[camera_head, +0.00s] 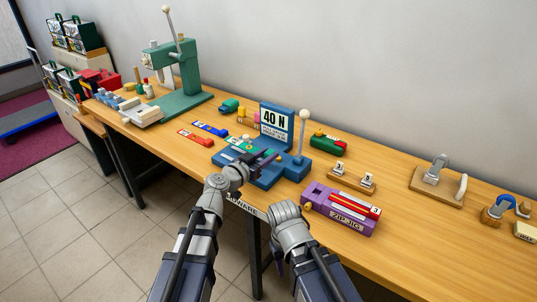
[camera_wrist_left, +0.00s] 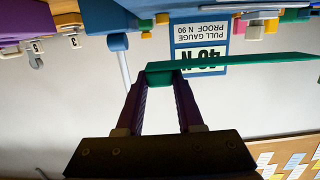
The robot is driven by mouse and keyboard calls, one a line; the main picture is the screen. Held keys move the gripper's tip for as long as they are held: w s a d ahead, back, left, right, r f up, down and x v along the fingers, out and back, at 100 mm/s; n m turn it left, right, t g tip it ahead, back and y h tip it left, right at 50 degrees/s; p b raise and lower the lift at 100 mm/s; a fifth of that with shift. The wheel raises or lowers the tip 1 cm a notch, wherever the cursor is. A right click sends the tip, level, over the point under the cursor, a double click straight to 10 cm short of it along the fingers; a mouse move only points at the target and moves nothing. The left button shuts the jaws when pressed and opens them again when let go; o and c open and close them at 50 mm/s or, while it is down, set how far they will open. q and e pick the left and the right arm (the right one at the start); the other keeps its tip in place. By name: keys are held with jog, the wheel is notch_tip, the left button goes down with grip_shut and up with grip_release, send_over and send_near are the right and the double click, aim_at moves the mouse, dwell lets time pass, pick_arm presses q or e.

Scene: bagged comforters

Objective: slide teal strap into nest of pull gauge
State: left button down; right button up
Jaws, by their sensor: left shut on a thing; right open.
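The pull gauge (camera_head: 272,175) is a blue fixture with a "40 N" sign (camera_head: 276,121) and a white-knobbed lever, near the bench's front edge. My left gripper (camera_head: 268,158) is over its base in the head view. In the left wrist view, which is upside down, my left gripper (camera_wrist_left: 160,82) is shut on the teal strap (camera_wrist_left: 260,60) by its end block. The strap reaches out to the right past the sign. The nest is mostly hidden by my gripper, so I cannot tell whether the strap touches it. My right gripper (camera_head: 280,266) is open and empty, low before the bench.
A purple zip jig (camera_head: 341,208) stands right of the gauge, with a wooden block of numbered clips (camera_head: 352,180) behind. Blue (camera_head: 210,129) and red (camera_head: 196,138) straps lie left. A green press (camera_head: 184,102) stands farther left.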

aim_at(265, 173)
pick_arm(q)
jog(key=shift+f, duration=0.15)
notch_tip(265, 173, down, 5)
jog(key=b, duration=0.5)
jog(key=shift+f, duration=0.1)
dwell(0.4)
jog(key=shift+w+a+f+b, duration=0.1)
jog(key=shift+w+a+b, duration=0.2)
jog(key=shift+a+b, duration=0.05)
jog(key=shift+f, duration=0.2)
dwell(0.4)
grip_release()
dwell(0.5)
